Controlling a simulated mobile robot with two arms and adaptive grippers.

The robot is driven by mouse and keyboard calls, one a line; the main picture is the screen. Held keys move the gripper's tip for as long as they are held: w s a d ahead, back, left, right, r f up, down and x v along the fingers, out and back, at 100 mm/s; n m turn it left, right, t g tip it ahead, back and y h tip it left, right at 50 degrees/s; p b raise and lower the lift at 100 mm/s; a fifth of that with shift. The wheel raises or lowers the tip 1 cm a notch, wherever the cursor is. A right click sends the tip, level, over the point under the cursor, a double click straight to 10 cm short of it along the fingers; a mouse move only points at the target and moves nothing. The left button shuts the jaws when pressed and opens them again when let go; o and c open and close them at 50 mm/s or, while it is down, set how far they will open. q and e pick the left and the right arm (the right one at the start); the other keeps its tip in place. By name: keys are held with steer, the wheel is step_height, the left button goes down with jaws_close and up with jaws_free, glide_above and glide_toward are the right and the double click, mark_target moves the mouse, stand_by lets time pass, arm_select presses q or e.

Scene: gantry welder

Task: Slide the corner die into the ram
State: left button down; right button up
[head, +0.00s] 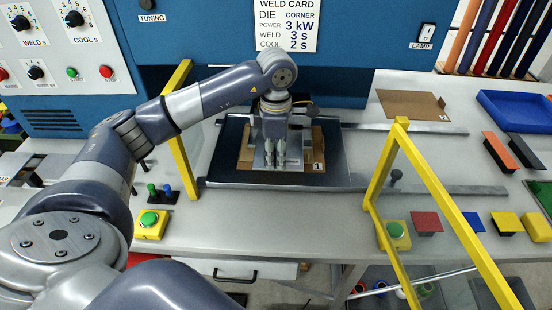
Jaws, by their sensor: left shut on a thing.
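My left gripper (275,160) points down over the brown cardboard sheet marked 1 (311,160), on the dark plate of the welder. It is shut on a grey metal piece (300,119), which I take to be the corner die; the gripper hides much of it. I cannot tell whether the piece touches anything above it. The ram is not clearly visible behind my arm and gripper. The weld card (288,24) above reads die corner, 3 kW, 3 s, 2 s. My right gripper is out of view.
Yellow guard frames stand left (178,130) and right (400,155) of the plate. Green buttons on yellow boxes sit at the left (150,220) and right (396,231) front. A second cardboard sheet (408,104), a blue tray (515,110) and several coloured pieces lie at right.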

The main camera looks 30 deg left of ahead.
arm_select(q)
steer(key=shift+w+a+b, duration=0.15)
steer(key=shift+w+a, duration=0.15)
steer(key=shift+w, duration=0.25)
steer(key=shift+w+a+b, duration=0.15)
steer(key=shift+w+a, duration=0.15)
steer(key=shift+w, duration=0.2)
steer(key=shift+f+b, duration=0.15)
steer(key=shift+b, duration=0.25)
stand_by(0.8)
steer(key=shift+w, duration=0.1)
stand_by(0.3)
